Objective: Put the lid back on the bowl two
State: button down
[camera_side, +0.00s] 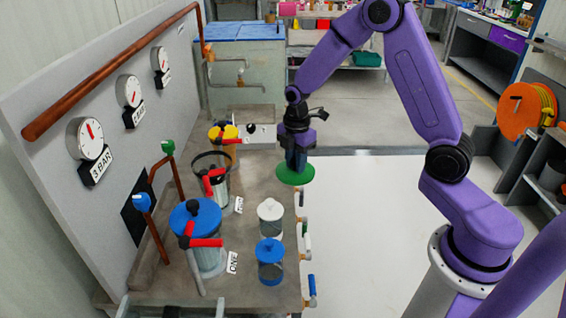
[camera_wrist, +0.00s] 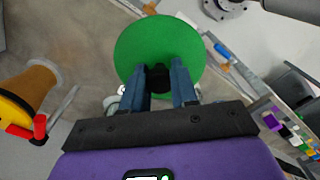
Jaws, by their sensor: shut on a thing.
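A round green lid (camera_side: 296,175) hangs from my gripper (camera_side: 297,168), level, near the right edge of the grey bench. In the wrist view the green lid (camera_wrist: 160,42) lies just beyond the fingers, which are shut on its dark knob (camera_wrist: 158,78). The middle bowl (camera_side: 221,196), which I take to be bowl two, stands on the bench to the left of the lid. It has a dark ring-shaped rim (camera_side: 212,154), red clamp handles and no lid on it. Its number card is too small to read. The lid is apart from the bowl.
A blue-lidded bowl (camera_side: 195,217) labelled ONE stands in front, and a yellow-lidded one (camera_side: 223,131) behind. A white-lidded jar (camera_side: 270,217) and a blue-lidded jar (camera_side: 270,262) stand front right. Pipes with blue (camera_side: 142,202) and green taps rise by the gauge panel (camera_side: 85,138).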

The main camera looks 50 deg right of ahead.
aim_at(306, 177)
jog(key=s, duration=0.1)
jog(key=s+r, duration=0.1)
jog(key=s, duration=0.2)
jog(key=shift+a+r, duration=0.1)
jog(key=shift+r, duration=0.3)
jog(key=shift+s+r, duration=0.2)
jog(key=shift+s, duration=0.05)
notch_tip(306, 177, up, 16)
jog(key=w+a, duration=1.7)
jog(key=w, duration=0.2)
jog(key=shift+d+f, duration=0.1)
jog(key=shift+f, duration=5.9)
jog(key=shift+f, duration=0.2)
